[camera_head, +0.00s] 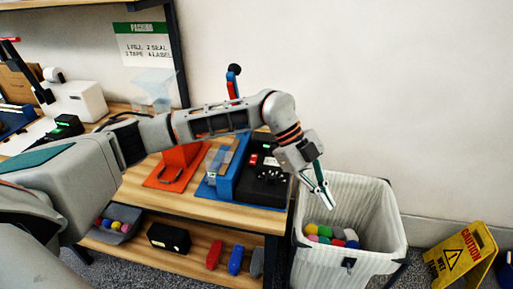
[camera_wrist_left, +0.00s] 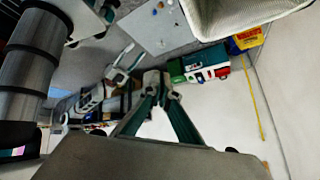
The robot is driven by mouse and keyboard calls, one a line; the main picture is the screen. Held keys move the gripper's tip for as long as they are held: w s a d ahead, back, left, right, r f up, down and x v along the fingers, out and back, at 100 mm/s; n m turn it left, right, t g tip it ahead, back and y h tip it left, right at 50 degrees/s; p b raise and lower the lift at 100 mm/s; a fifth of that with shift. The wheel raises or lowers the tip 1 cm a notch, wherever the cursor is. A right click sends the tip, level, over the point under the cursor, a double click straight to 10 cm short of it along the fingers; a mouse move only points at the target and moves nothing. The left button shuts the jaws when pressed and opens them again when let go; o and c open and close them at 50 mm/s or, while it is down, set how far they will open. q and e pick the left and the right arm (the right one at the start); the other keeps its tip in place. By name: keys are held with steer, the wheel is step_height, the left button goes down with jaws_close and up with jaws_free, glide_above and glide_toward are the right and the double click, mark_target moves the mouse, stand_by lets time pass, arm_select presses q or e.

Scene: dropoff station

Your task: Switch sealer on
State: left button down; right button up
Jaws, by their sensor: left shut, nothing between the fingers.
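The sealer (camera_head: 225,182) stands on the right end of the wooden bench, with a blue base and lever. A black control box (camera_head: 262,172) with a red light and several knobs stands against its right side. My left gripper (camera_head: 325,199) is shut and empty, pointing down to the right of the box, over the bin's near-left part and apart from the sealer. In the left wrist view its green fingers (camera_wrist_left: 159,82) come together; I do not make out the sealer there. A pale pronged shape shows left of them; I cannot tell if it is my right gripper.
A white bin (camera_head: 382,208) with several coloured balls stands right of the bench (camera_head: 135,200). A yellow caution sign (camera_head: 461,255) stands far right. My left arm crosses above the bench.

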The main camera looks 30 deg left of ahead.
arm_select(q)
steer(key=w+a+r+n+t+y, duration=0.1)
steer(key=w+a+r+n+y, duration=0.15)
steer(key=a, duration=0.35)
steer(key=w+a+r+n+t+y, duration=0.1)
steer(key=w+a+r+y, duration=0.1)
steer(key=w+a, duration=0.3)
step_height(320, 180, up, 7)
steer(key=n+t+y, duration=0.2)
steer(key=n+y, duration=0.2)
steer(key=n, duration=0.1)
glide_above(257, 155)
steer(key=s, duration=0.3)
steer(key=shift+w+d+r, duration=0.1)
steer(key=shift+w, duration=0.15)
arm_select(e)
steer(key=shift+w, duration=0.35)
arm_select(q)
steer(key=x, duration=0.4)
steer(key=p+x, duration=0.1)
steer(key=x, duration=0.7)
steer(key=shift+s+d+f+p, duration=0.1)
steer(key=shift+s+f+p, duration=0.15)
steer(key=shift+f+p, duration=0.15)
steer(key=shift+w+f, duration=0.15)
steer(key=shift+f, duration=0.55)
arm_select(e)
steer(key=shift+s+d+r+h, duration=0.1)
steer(key=shift+s+d+h, duration=0.25)
steer(key=shift+d, duration=0.35)
